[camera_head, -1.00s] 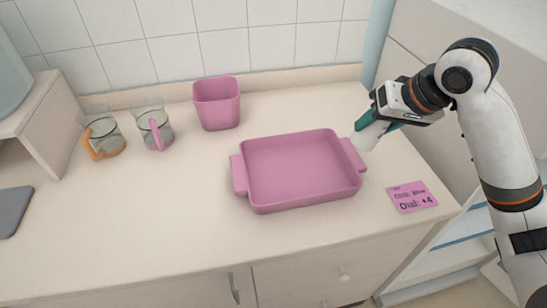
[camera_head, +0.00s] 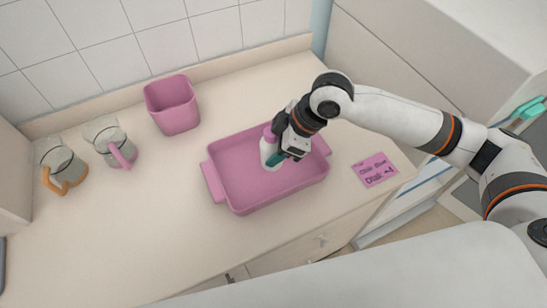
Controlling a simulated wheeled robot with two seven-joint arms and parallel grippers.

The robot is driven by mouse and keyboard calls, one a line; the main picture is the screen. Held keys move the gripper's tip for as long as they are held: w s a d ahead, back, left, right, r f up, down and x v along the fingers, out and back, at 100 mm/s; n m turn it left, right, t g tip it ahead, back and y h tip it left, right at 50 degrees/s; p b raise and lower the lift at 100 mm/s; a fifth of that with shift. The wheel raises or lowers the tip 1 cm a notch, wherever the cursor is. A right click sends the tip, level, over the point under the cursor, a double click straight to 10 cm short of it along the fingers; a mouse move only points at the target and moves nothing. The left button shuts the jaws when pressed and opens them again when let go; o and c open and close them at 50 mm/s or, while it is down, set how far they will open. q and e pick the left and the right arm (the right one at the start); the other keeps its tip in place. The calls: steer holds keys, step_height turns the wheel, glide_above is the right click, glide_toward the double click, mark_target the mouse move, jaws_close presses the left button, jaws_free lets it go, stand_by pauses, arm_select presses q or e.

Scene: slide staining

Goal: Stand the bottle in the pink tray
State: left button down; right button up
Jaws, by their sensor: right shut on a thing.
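The pink tray (camera_head: 245,207) lies on the counter in the middle of the head view, with a handle at each end. A white bottle with a pink cap (camera_head: 267,153) is upright within the tray's outline, over its middle. My right gripper (camera_head: 276,158) reaches in from the right and is shut on the bottle, its teal fingers around the bottle's side. I cannot tell whether the bottle's base touches the tray floor. My left gripper is not in view.
A pink square container (camera_head: 172,106) stands behind the tray. Two glass jugs, one with a pink handle (camera_head: 122,154) and one with an orange handle (camera_head: 62,182), stand at the left. A pink note (camera_head: 375,170) lies right of the tray. The front-left counter is clear.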

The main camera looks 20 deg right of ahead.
steer(key=shift+w+f, duration=0.1)
steer(key=shift+f, duration=1.15)
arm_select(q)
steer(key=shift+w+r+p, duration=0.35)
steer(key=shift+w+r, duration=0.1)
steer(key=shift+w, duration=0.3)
arm_select(e)
steer(key=shift+f, duration=1.55)
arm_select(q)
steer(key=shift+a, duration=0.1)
arm_select(e)
steer(key=o, duration=1.1)
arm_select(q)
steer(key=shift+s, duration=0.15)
arm_select(e)
steer(key=shift+o, duration=0.2)
